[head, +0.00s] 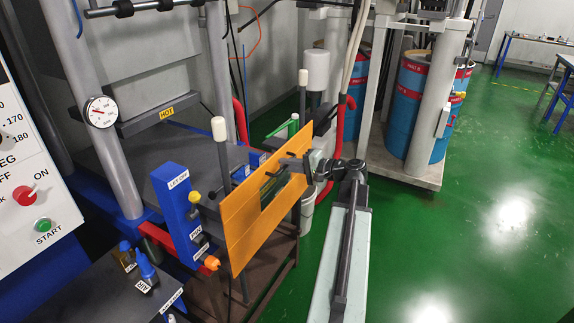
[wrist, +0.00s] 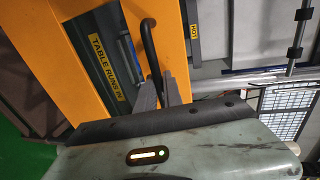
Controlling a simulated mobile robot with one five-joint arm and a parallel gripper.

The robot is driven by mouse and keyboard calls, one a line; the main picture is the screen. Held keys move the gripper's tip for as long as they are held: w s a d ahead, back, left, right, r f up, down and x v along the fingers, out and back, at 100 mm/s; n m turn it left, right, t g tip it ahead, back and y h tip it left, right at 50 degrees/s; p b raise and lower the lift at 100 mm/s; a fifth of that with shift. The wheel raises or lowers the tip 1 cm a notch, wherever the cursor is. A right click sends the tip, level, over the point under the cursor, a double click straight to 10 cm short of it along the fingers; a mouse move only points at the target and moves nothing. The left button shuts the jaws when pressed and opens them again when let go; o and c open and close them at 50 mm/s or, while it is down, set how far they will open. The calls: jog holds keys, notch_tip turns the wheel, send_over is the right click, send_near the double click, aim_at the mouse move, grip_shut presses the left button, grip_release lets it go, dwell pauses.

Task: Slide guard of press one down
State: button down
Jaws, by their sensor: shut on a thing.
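The guard of press one is an orange panel (head: 238,232) with a window, standing upright in front of the press table between two posts with white tops. It fills much of the wrist view (wrist: 68,45), where a "TABLE RUNS IN" label (wrist: 107,68) shows through its window. A dark bar handle (wrist: 149,50) stands out from the guard. My gripper (wrist: 163,90) is shut on this handle; its fingers hide the part between them. In the head view my gripper (head: 290,167) is at the guard's right part, beside the window.
A control panel with a green START button (head: 43,226) is at the left. A blue box (head: 178,210) with a yellow knob stands left of the guard. A hot press table (head: 190,145) lies behind. Blue and red drums (head: 408,100) stand at the back. Green floor (head: 470,200) is clear at right.

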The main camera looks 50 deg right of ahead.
aim_at(279, 211)
notch_tip(279, 211, down, 23)
jog(key=b, duration=1.9)
jog(key=shift+r+b, duration=0.15)
jog(key=shift+b, duration=0.2)
jog(key=shift+s+a, duration=0.1)
jog(key=c, duration=1.8)
grip_release()
